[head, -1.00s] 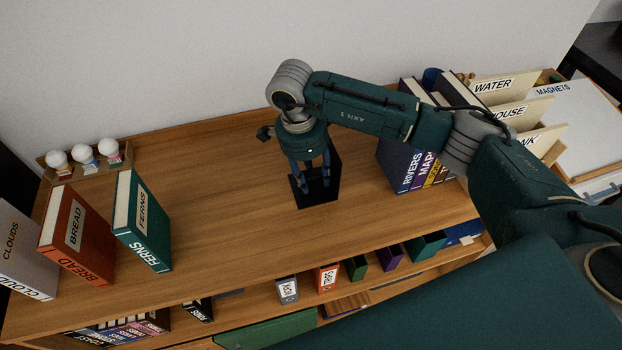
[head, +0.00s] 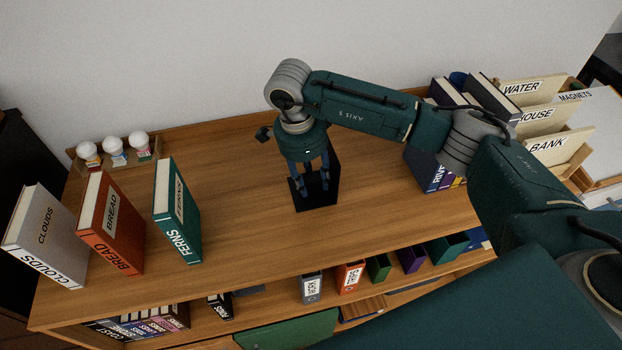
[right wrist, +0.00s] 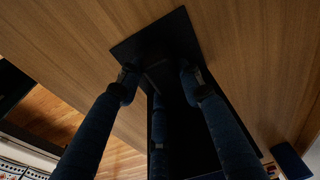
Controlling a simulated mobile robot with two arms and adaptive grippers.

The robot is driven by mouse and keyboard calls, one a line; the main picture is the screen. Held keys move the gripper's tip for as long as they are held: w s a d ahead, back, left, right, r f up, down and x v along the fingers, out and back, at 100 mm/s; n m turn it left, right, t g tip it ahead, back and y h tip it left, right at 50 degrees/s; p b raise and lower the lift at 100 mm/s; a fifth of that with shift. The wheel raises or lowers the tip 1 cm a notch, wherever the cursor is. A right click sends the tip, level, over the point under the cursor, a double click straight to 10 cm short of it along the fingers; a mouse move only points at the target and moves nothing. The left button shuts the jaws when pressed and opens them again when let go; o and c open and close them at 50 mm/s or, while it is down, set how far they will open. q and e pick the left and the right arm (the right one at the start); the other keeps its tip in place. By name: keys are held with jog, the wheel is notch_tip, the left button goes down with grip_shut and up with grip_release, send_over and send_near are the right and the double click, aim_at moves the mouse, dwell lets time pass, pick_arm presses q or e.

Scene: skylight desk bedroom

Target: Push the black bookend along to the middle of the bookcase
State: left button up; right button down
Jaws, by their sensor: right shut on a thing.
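The black bookend (head: 332,190) stands on the wooden top of the bookcase (head: 245,225), near the middle of the part in view. My right gripper (head: 312,190) reaches down from above and is shut on it. In the right wrist view, the dark blue fingers lie around the upright plate, and the flat black plate (right wrist: 160,38) extends over the wood. The exact finger contact is dark and hard to see. My left gripper is not in view.
To the left stand a green FERNS book (head: 178,215), a red BREAD book (head: 112,225) and a white CLOUDS book (head: 45,240). Small white-topped items (head: 115,152) sit behind them. To the right, books (head: 425,170) are partly behind my arm. Bare wood lies on both sides.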

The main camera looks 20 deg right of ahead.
aim_at(305, 180)
jog(key=c, duration=1.1)
grip_release()
jog(key=shift+r, duration=0.1)
jog(key=r, duration=0.4)
jog(key=a+r, duration=0.1)
jog(key=r, duration=0.6)
jog(key=shift+w+a+r, duration=0.1)
jog(key=shift+a+r, duration=0.25)
jog(key=shift+a, duration=0.05)
